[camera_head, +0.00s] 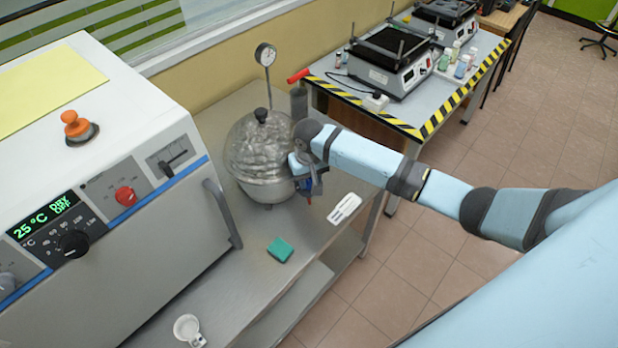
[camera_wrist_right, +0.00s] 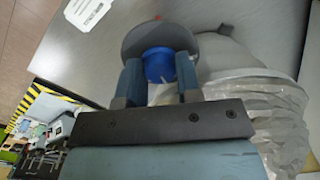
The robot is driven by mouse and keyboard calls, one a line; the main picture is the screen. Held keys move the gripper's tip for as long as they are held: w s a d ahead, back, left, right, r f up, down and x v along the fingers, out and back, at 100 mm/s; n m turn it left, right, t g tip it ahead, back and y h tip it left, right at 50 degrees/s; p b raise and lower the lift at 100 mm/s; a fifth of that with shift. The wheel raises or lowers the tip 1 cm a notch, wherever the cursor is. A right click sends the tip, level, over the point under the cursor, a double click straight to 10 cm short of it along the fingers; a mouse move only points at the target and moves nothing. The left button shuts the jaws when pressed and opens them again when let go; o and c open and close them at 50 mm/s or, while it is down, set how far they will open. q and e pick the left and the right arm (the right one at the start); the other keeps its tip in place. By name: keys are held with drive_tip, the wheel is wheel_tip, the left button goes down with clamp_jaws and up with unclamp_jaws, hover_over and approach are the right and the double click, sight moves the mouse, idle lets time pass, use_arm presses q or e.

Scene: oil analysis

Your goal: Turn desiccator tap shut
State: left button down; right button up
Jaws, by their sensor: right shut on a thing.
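The glass desiccator (camera_head: 262,150) stands on the steel bench beside the oven, with its lid on and a dark knob on top. In the right wrist view its glass body (camera_wrist_right: 250,90) fills the right side. My right gripper (camera_wrist_right: 160,75) is at the desiccator's right side, its fingers on both sides of the blue tap (camera_wrist_right: 158,64) and shut on it. A dark round disc (camera_wrist_right: 160,40) shows just behind the tap. In the head view the gripper (camera_head: 308,180) partly hides the tap. My left gripper is in neither view.
A white oven (camera_head: 110,150) reading 25 °C stands left of the desiccator. A pressure gauge (camera_head: 265,55) rises behind it. A striped-edge table (camera_head: 430,110) is at the back right.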

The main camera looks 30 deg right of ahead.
sight(309, 180)
drive_tip(key=shift+n, duration=1)
drive_tip(key=o, duration=0.6)
drive_tip(key=shift+o, duration=0.2)
drive_tip(key=shift+r, duration=0.15)
wheel_tip(309, 180, up, 14)
drive_tip(key=b, duration=0.1)
drive_tip(key=shift+f+b, duration=0.2)
drive_tip(key=shift+b, duration=0.2)
